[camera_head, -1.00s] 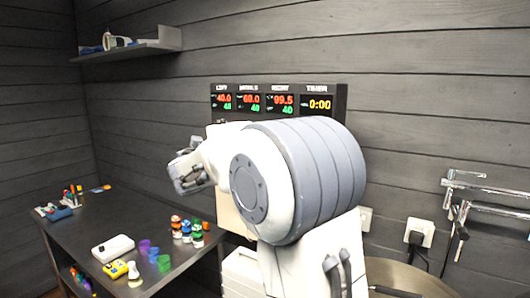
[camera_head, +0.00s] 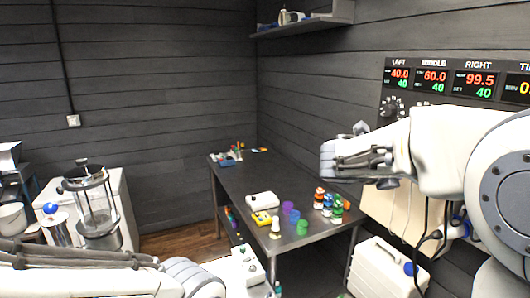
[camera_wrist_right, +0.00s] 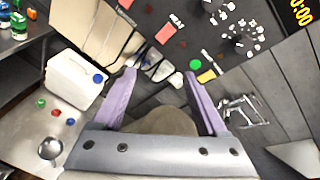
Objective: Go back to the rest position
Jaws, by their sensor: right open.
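My right arm comes in from the right in the head view, raised, with its gripper (camera_head: 345,162) in the air in front of the wall. In the right wrist view the same gripper (camera_wrist_right: 160,74) shows two purple fingers spread apart with nothing held between them. My left arm (camera_head: 90,282) lies low across the bottom left of the head view. Its gripper cannot be seen.
A dark table (camera_head: 245,182) holds small coloured bottles (camera_head: 328,202), cups and a white box (camera_head: 262,200). A display panel (camera_head: 440,80) hangs on the wall at right. A white canister (camera_head: 385,270) stands low beside the table; a glass vessel (camera_head: 95,205) stands at left.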

